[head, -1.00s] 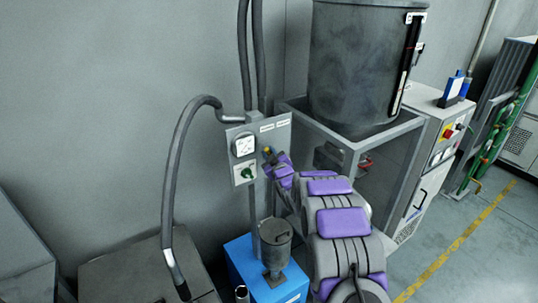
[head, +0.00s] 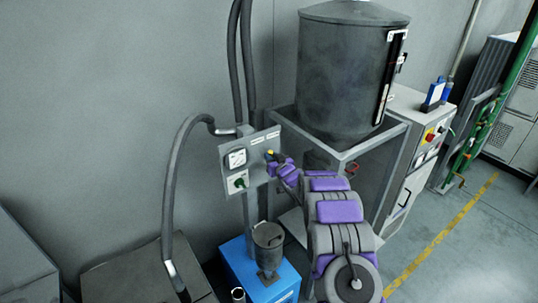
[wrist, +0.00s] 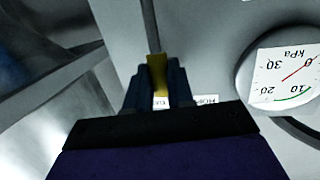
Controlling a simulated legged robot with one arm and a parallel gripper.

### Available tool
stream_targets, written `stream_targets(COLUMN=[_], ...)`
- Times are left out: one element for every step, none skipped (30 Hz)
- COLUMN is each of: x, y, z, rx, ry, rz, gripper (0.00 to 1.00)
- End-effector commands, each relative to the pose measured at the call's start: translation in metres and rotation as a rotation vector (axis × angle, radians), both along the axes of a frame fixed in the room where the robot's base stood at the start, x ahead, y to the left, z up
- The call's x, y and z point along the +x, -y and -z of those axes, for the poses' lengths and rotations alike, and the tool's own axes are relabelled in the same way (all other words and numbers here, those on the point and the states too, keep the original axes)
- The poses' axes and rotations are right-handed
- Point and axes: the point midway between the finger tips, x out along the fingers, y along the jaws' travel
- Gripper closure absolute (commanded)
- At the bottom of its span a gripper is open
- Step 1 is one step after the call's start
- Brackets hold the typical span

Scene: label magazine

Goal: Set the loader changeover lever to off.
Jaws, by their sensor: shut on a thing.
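The grey loader panel (head: 229,178) is fixed in front of the wall. It carries a gauge and a green knob on its left half. A yellow lever (wrist: 156,70) sits on the panel's other half; its yellow also shows in the head view (head: 270,153). My gripper (wrist: 157,90) is shut on the yellow lever, with one dark finger on each side of it. The lever's lower part is hidden between the fingers. Small labels by the fingertips are partly covered and not readable.
The kPa gauge (wrist: 285,75) is close to the gripper. The green knob (head: 240,182) is below it. Hoses (head: 174,190) run beside the panel. A blue box (head: 250,278) stands below, and a large grey hopper (head: 345,75) on a frame stands at right. Open floor lies far right.

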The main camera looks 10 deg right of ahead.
Motion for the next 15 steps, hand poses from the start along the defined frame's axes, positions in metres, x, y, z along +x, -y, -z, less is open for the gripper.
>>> stream_targets(x=[0.0002, 0.0003, 0.0004, 0.0005, 0.0005, 0.0004, 0.0005, 0.0005, 0.0005, 0.0005, 0.0005, 0.0005, 0.0005, 0.0005, 0.0005], y=[0.0014, 0.0016, 0.0018, 0.0018, 0.0019, 0.0019, 0.0019, 0.0019, 0.0019, 0.0018, 0.0019, 0.0019, 0.0019, 0.0019, 0.0019], z=[-0.0004, -0.0001, 0.0002, 0.0005, 0.0006, 0.0009, 0.0009, 0.0010, 0.0011, 0.0010, 0.0010, 0.0010, 0.0009, 0.0009, 0.0009], rx=[0.007, 0.010, 0.012, 0.014, 0.015, 0.016, 0.016, 0.016, 0.016, 0.016, 0.016, 0.016, 0.016, 0.016, 0.016], ry=[-0.004, -0.005, -0.006, -0.007, -0.008, -0.008, -0.008, -0.008, -0.008, -0.007, -0.007, -0.007, -0.007, -0.007, -0.007], rz=[0.001, 0.001, 0.001, 0.000, 0.000, 0.000, 0.000, 0.000, 0.000, 0.000, 0.000, 0.000, 0.000, 0.000, 0.000], gripper=[1.00, 1.00, 1.00, 1.00, 1.00, 1.00, 1.00, 1.00, 1.00, 1.00, 1.00, 1.00, 1.00, 1.00, 0.76])
